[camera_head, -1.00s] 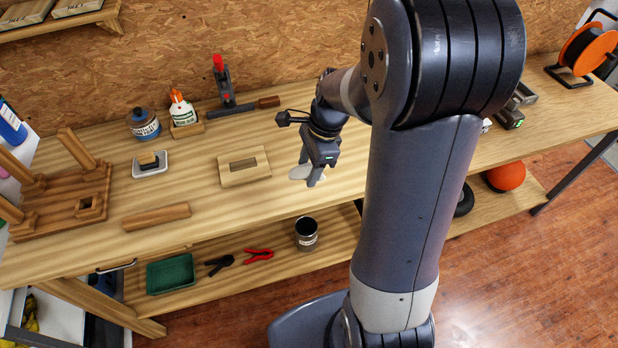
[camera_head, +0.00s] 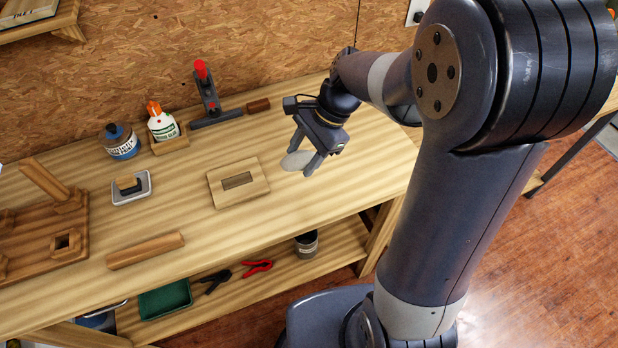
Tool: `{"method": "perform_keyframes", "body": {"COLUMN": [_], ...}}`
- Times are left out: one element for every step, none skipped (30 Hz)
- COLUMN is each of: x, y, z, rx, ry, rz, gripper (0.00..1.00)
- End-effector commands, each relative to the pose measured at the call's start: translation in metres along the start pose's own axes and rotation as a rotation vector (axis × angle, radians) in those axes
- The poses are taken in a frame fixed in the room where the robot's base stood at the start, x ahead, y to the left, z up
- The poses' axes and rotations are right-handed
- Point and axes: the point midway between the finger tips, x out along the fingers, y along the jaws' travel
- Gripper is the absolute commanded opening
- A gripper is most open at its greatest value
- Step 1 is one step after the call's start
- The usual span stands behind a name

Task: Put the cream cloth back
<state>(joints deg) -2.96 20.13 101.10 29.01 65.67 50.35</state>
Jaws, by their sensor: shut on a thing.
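The cream cloth (camera_head: 294,162) shows as a small pale, flattened shape at the fingertips of my gripper (camera_head: 304,155). My gripper is shut on it, over the workbench top (camera_head: 225,232). The fingers hide part of the cloth, and I cannot tell whether it touches the bench. A wooden block with a rectangular slot (camera_head: 221,191) lies just left of the gripper.
A small metal tray (camera_head: 146,193) holds a dark pad with a wooden top. The bench right of the gripper is clear.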

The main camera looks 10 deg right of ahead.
Motion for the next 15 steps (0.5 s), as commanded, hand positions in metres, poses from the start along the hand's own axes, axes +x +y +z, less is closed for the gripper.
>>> {"method": "perform_keyframes", "body": {"x": [0.011, 0.016, 0.022, 0.026, 0.029, 0.033, 0.035, 0.036, 0.038, 0.041, 0.043, 0.047, 0.051, 0.055, 0.061], "y": [0.003, 0.003, 0.004, 0.005, 0.005, 0.006, 0.006, 0.006, 0.006, 0.007, 0.007, 0.008, 0.009, 0.009, 0.01], "z": [-0.004, -0.007, -0.01, -0.012, -0.014, -0.016, -0.017, -0.017, -0.018, -0.019, -0.021, -0.022, -0.024, -0.026, -0.029], "rx": [0.003, 0.004, 0.004, 0.003, 0.003, 0.003, 0.003, 0.002, 0.002, 0.002, 0.003, 0.004, 0.005, 0.005, 0.004], "ry": [-0.003, -0.004, -0.003, -0.002, -0.002, -0.001, -0.001, -0.001, -0.001, -0.001, -0.001, -0.001, -0.001, -0.001, -0.002], "rz": [0.005, 0.005, 0.004, 0.004, 0.004, 0.003, 0.002, 0.002, 0.001, 0.001, 0.002, 0.003, 0.003, 0.002, 0.004], "gripper": [0.23, 0.23, 0.23, 0.23, 0.23, 0.23, 0.23, 0.23, 0.23, 0.23, 0.23, 0.23, 0.23, 0.23, 0.23]}}
